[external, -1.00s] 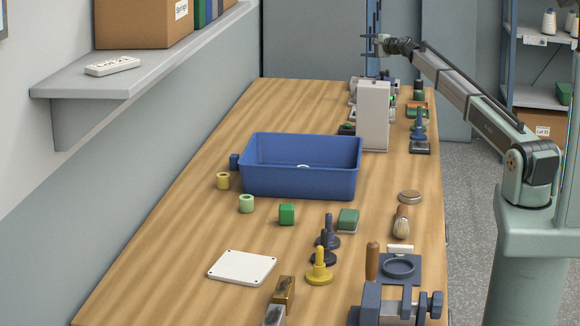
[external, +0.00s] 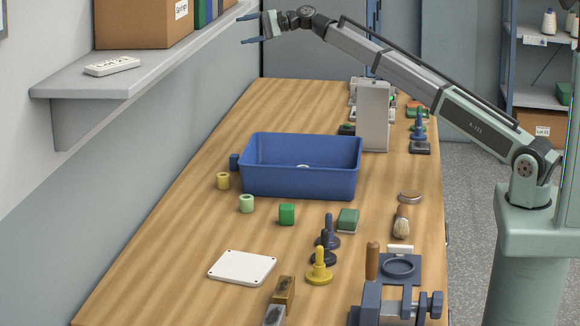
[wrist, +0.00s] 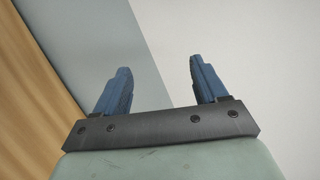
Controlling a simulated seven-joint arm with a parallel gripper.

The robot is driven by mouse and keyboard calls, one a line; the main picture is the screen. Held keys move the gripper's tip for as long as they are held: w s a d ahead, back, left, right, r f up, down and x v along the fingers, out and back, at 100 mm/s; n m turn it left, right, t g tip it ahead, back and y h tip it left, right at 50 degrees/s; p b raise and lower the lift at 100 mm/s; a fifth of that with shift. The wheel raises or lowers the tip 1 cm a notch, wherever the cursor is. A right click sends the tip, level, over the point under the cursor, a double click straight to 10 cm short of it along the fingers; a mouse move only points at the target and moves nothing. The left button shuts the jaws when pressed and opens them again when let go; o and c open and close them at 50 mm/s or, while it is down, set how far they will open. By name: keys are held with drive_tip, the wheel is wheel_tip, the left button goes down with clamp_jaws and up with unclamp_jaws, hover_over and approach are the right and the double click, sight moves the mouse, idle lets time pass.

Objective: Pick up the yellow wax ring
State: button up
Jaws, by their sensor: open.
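The yellow wax ring (external: 223,181) is a short yellow cylinder with a hole in its top. It stands upright on the wooden table, left of the blue tray, in the external view. My gripper (external: 246,29) is open and empty, high above the table near the shelf's right end, well above and apart from the ring. In the wrist view my gripper (wrist: 160,65) shows two blue fingers spread apart with nothing between them. The ring is not in the wrist view, which shows wall and a strip of wood.
The blue tray (external: 300,184) stands right of the ring. A dark blue piece (external: 234,161), a pale green ring (external: 246,204) and a green block (external: 287,214) are nearby. The wall shelf (external: 150,77) juts out at left. Bare table lies in front of the ring.

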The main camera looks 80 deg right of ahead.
drive_tip(key=w+a+f+n+g+y, duration=0.1)
drive_tip(key=w+a+f+g, duration=0.15)
drive_tip(key=a, duration=0.25)
drive_tip(key=w+a+f+n+g, duration=0.1)
drive_tip(key=a+f, duration=0.2)
drive_tip(key=a, duration=0.2)
drive_tip(key=n+g+h, duration=0.3)
drive_tip(key=g+h, duration=0.3)
drive_tip(key=g, duration=0.6)
hover_over(223, 175)
wheel_tip(223, 175, down, 16)
drive_tip(key=f, duration=0.8)
drive_tip(key=shift+s+a+f, duration=0.1)
drive_tip(key=shift+a+f, duration=0.25)
drive_tip(key=shift+f, duration=1.15)
drive_tip(key=shift+a+f, duration=0.15)
drive_tip(key=shift+f, duration=1.15)
drive_tip(key=shift+c, duration=0.5)
drive_tip(key=c, duration=1)
